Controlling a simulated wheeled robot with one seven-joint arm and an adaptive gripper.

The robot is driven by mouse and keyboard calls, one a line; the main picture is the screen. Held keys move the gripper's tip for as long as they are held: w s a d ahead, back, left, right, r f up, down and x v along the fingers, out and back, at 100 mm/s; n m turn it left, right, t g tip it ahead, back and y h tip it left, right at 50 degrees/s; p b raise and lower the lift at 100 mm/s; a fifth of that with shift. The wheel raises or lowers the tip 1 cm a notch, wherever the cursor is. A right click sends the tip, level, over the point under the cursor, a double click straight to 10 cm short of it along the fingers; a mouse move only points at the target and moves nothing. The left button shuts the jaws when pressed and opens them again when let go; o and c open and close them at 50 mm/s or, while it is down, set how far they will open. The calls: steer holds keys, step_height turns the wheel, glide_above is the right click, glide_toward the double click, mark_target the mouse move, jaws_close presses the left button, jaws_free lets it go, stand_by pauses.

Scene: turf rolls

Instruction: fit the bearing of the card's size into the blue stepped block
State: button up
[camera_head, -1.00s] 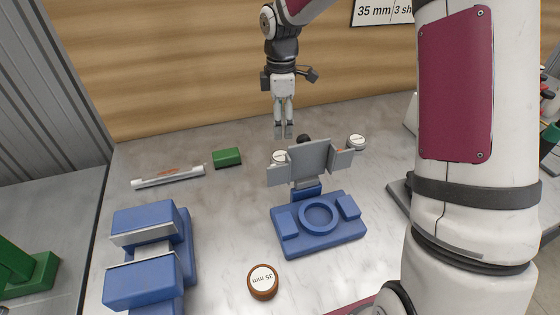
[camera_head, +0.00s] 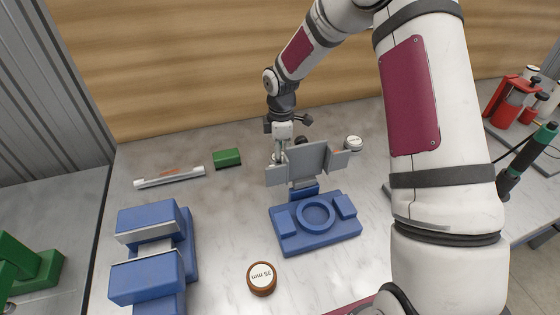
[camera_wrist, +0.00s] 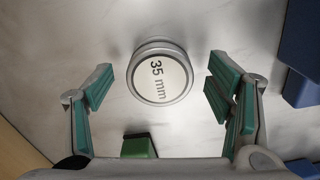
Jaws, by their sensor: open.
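A silver-rimmed round bearing (camera_wrist: 160,72) with a white face marked 35 mm lies on the bench in the wrist view. My gripper (camera_head: 279,156) is open, with its fingers apart on either side of this bearing; no finger contact is visible. In the head view the bearing is mostly hidden by the fingers and a grey plate. The blue stepped block (camera_head: 290,240), with a raised ring around a round recess, stands in front of my gripper. Its recess looks empty. A brown-rimmed disc (camera_head: 262,279) marked 35 mm lies nearer. Another white-topped round piece (camera_head: 353,143) lies at the right.
An upright grey plate with wings (camera_head: 307,161) stands behind the block, close to my gripper. A blue clamp-like fixture (camera_head: 147,281) stands front left. A green block (camera_head: 227,158) and a pale bar (camera_head: 169,177) lie left. Bench between them is clear.

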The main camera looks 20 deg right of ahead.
steer(key=c, duration=1.5)
